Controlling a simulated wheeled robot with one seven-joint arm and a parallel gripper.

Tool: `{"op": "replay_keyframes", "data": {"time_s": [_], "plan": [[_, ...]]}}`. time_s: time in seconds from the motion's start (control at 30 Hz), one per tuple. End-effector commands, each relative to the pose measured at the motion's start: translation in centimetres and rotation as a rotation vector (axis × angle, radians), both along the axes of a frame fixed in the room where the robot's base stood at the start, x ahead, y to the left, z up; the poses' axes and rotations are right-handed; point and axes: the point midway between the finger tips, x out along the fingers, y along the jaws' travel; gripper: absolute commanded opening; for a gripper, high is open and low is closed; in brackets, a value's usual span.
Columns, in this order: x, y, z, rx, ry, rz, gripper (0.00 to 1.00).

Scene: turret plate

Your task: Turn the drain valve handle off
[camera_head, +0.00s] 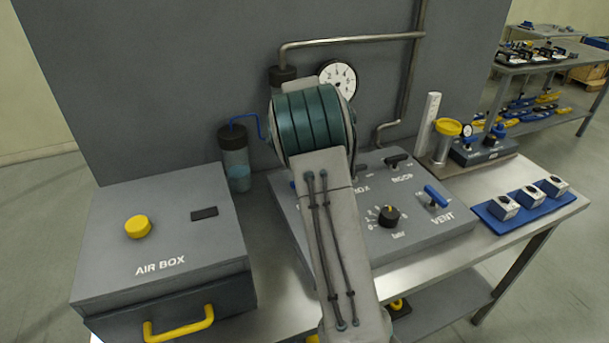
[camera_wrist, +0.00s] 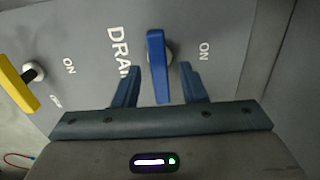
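The drain valve handle (camera_wrist: 157,62) is a blue lever in the wrist view, beside the partly covered "DRAIN" lettering. It runs up and down in that picture, and an "ON" label is to its right. My gripper (camera_wrist: 160,72) is open, with one dark blue finger on each side of the lever. A gap shows between the lever and each finger, so it is not gripped. In the head view my arm covers the drain handle and my gripper.
In the wrist view a yellow handle (camera_wrist: 17,84) is at the left. The head view shows the grey panel (camera_head: 436,231) with a blue vent handle (camera_head: 436,196) and a black knob (camera_head: 389,216). The air box (camera_head: 165,235) stands left, a blue tray (camera_head: 504,222) right.

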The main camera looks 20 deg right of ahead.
Motion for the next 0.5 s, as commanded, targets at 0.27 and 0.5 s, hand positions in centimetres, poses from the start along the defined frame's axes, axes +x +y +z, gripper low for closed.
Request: {"op": "replay_keyframes", "data": {"time_s": [0.27, 0.5], "plan": [[0.1, 0.0, 2.0, 0.0, -0.003, 0.002, 0.38], [0.1, 0.0, 7.4, -0.001, -0.005, 0.001, 0.38]]}}
